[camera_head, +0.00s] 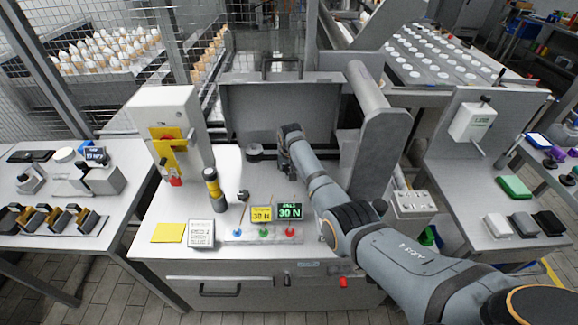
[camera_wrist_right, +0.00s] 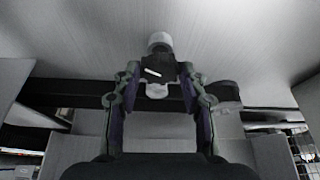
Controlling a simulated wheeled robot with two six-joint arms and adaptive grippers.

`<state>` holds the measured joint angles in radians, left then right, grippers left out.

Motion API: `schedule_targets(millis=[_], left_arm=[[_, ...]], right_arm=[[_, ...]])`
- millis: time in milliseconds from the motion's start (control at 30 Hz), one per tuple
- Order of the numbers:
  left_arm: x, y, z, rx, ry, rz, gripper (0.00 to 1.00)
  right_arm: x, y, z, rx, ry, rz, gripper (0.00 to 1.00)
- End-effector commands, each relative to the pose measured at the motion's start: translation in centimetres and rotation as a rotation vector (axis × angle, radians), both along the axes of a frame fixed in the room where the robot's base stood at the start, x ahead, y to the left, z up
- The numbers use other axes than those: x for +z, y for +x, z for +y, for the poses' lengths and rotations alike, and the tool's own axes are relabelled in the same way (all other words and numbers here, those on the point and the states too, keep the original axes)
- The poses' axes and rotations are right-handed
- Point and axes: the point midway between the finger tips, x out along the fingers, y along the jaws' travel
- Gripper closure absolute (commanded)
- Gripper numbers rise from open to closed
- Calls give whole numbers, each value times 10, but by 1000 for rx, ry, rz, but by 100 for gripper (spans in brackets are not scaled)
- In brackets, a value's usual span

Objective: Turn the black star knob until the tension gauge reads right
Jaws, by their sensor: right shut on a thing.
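The black star knob (camera_wrist_right: 158,66), with a short white mark on its face, sits between the fingertips of my right gripper (camera_wrist_right: 158,82) in the right wrist view. The fingers are shut on it from both sides. In the head view my right gripper (camera_head: 284,160) is at the back of the bench, and its wrist hides most of the knob. The tension gauge (camera_head: 289,211) is a small dark display with green digits reading 30 N. A yellow card (camera_head: 261,214) beside it also shows 30 N. My left gripper is not in view.
The white bench (camera_head: 145,239) holds a yellow pad (camera_head: 167,233), a white printed card (camera_head: 201,233) and a black-and-yellow cylinder (camera_head: 213,187). A panel with coloured buttons (camera_head: 263,234) lies at the front. A grey upright column (camera_head: 374,140) stands close to the right of my arm.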

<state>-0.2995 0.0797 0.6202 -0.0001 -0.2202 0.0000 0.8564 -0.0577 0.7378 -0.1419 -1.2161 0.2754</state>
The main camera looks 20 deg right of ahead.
Motion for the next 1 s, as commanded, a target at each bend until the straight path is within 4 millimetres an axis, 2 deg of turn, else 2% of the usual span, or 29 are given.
schedule_targets(millis=[200, 233, 400, 767, 867, 1000], left_arm=[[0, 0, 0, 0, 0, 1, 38], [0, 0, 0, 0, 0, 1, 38], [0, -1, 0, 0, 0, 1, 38], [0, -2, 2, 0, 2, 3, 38], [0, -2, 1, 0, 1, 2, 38], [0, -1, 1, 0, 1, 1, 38]], right_arm=[[1, 1, 0, 0, 0, -2, 89], [1, 1, 0, 0, 0, -2, 55], [1, 0, 0, 1, 0, -2, 35], [4, -1, 0, 1, 0, -1, 35], [14, -5, 2, 1, 0, -3, 35], [41, -15, 4, 1, 1, -5, 35]])
